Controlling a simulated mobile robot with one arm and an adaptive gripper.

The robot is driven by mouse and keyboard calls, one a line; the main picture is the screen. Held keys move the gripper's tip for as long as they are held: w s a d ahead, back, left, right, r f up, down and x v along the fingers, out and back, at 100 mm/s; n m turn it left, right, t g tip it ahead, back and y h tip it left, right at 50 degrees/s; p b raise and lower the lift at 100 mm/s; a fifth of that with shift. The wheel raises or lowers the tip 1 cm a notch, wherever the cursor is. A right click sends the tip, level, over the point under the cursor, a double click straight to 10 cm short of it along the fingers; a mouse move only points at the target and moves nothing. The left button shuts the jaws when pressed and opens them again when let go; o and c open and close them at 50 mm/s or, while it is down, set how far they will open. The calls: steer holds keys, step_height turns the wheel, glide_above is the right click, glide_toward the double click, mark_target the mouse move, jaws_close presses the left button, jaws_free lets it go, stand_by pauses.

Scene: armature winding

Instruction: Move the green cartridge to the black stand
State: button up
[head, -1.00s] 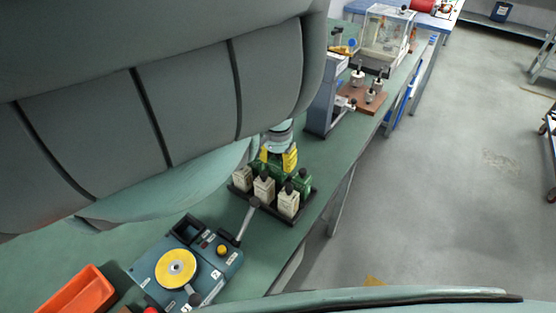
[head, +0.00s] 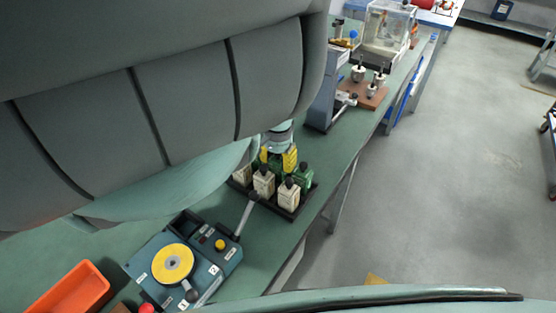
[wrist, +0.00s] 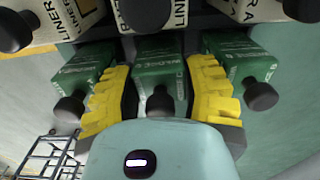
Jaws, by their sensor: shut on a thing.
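In the wrist view, a row of green cartridges with black knobs sits between white ones and my wrist. The middle green cartridge (wrist: 160,76) is between the yellow fingers of my gripper (wrist: 160,95), which is shut on it. Other green cartridges are beside it, left (wrist: 88,70) and right (wrist: 240,60). In the head view, my gripper (head: 278,158) is over the back of the group, and a green cartridge (head: 303,177) shows at its right. The cartridges stand in a low black tray (head: 308,203). I cannot tell whether this tray is the black stand.
White cartridges (head: 288,196) stand in front of the green ones. A blue-grey winding device (head: 215,265) with a yellow disc and lever is close to the tray. An orange bin (head: 68,290) lies at lower left. A grey-blue machine (head: 325,95) and brown board (head: 365,97) are farther back.

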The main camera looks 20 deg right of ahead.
stand_by(0.4)
steer(key=o, duration=1.3)
steer(key=shift+r+p, duration=2.15)
steer(key=shift+r, duration=0.1)
